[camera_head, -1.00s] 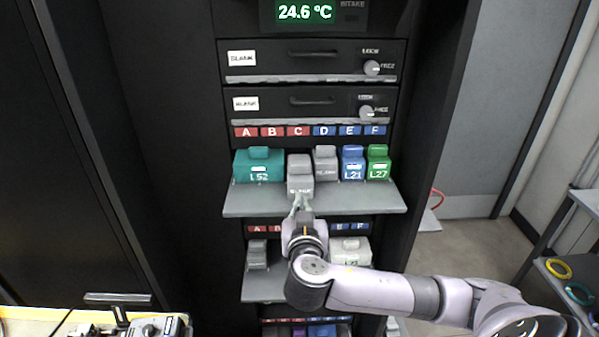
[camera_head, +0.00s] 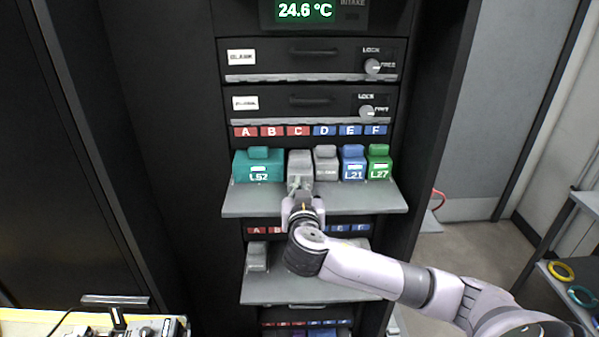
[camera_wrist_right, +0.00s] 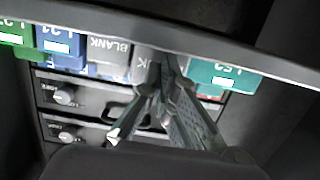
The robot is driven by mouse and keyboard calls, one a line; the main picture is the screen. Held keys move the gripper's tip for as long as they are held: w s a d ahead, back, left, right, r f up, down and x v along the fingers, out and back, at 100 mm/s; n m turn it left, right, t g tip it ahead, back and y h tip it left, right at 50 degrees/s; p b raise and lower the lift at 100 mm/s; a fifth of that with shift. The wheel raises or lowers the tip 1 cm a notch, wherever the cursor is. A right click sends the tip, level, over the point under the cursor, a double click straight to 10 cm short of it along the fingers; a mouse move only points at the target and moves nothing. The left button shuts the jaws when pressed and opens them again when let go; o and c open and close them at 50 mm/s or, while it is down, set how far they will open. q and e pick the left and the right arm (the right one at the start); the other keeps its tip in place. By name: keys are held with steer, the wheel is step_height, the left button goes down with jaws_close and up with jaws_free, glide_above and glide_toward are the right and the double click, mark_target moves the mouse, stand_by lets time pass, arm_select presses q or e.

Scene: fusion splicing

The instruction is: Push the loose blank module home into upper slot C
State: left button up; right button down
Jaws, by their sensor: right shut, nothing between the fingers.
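The grey blank module (camera_head: 300,164) sits under the red C label (camera_head: 298,131) on the upper shelf (camera_head: 240,201), between the teal L52 module (camera_head: 258,166) and another grey blank module (camera_head: 326,164). My right gripper (camera_head: 301,186) is shut and empty, with its fingertips at the front face of the module in slot C. In the right wrist view my right gripper (camera_wrist_right: 158,62) reaches to that module (camera_wrist_right: 147,66) and covers part of it. Whether they touch is hard to tell. My left gripper is not in view.
The blue L21 module (camera_head: 353,164) and green L27 module (camera_head: 378,163) stand to the right. A lower shelf (camera_head: 300,290) holds a grey module (camera_head: 257,257) and lies below my right arm. Drawers with knobs (camera_head: 372,66) are above.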

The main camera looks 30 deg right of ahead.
steer(key=shift+r+b+x, duration=0.2)
steer(key=shift+b+x, duration=0.1)
steer(key=shift+x, duration=0.85)
steer(key=shift+r+b+x, duration=0.15)
steer(key=shift+b+x, duration=0.15)
steer(key=shift+x, duration=0.9)
steer(key=shift+f+v, duration=0.2)
steer(key=shift+v, duration=1.15)
steer(key=shift+f+v, duration=0.2)
steer(key=shift+v, duration=1.1)
steer(key=shift+f+v, duration=0.2)
steer(key=shift+v, duration=1.15)
steer(key=shift+f, duration=0.1)
